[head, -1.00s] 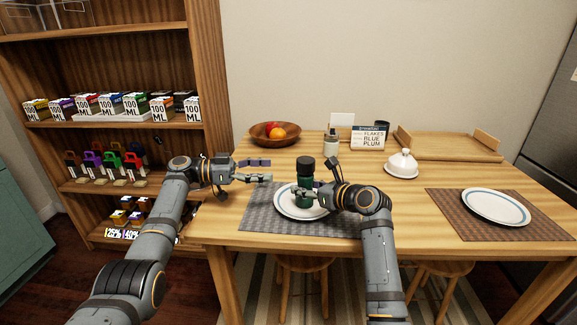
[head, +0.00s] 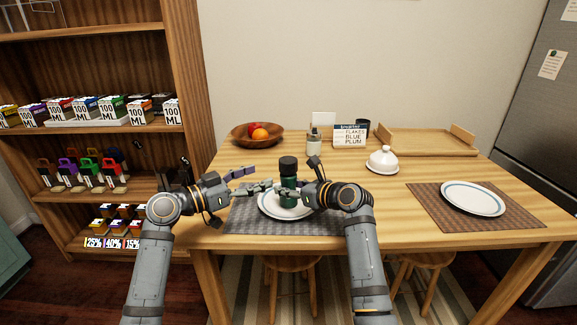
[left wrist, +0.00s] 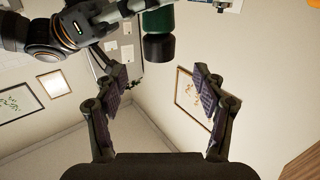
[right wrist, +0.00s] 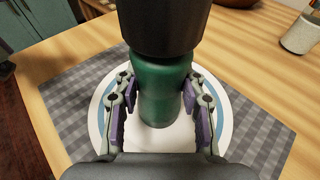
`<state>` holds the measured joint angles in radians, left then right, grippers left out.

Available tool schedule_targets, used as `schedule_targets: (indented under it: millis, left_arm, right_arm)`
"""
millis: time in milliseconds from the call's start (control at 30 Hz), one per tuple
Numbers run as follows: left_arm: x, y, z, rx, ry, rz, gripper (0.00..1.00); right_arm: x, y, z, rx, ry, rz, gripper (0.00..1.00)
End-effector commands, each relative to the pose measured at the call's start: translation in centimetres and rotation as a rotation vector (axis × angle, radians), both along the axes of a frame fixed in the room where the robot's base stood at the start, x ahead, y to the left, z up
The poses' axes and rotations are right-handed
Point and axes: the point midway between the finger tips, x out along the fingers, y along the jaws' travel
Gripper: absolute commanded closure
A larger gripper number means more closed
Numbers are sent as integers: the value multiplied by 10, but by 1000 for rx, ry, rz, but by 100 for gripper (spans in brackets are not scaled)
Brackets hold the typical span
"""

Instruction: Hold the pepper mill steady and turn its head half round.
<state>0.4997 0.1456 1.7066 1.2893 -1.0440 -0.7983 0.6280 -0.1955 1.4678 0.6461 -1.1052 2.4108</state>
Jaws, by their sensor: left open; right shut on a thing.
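The pepper mill has a dark green body (head: 288,190) and a black head (head: 288,165). It stands upright over the white plate on the grey placemat. My right gripper (head: 285,192) is shut on the green body from the right; the right wrist view shows its pads on both sides of the body (right wrist: 160,95). My left gripper (head: 255,180) is open and empty, just left of the mill. In the left wrist view, the black head (left wrist: 159,47) shows beyond and above the open fingers (left wrist: 167,80), apart from them and upside down in that view.
The white plate (head: 268,206) lies on the grey placemat (head: 240,217). Behind stand a fruit bowl (head: 250,141), a small bottle (head: 314,146), a sign (head: 350,136) and a wooden tray (head: 425,149). A white domed dish (head: 382,161) and another plate (head: 473,198) are to the right.

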Motion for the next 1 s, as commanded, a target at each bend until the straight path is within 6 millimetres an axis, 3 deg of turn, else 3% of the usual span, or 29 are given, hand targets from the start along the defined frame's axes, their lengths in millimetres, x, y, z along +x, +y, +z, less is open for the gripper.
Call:
schedule_targets:
  millis: [200,433,833,1000]
  left_arm:
    - [29,-42,2,-5,0,-7,30]
    - [55,-75,1,-2,1,-4,30]
    - [63,-85,1,1,0,-3,30]
    - [63,-85,0,1,0,-3,50]
  right_arm:
    - [0,0,0,0,0,0,98]
    - [0,0,0,0,0,0,98]
    - [0,0,0,0,0,0,98]
    - [0,0,0,0,0,0,98]
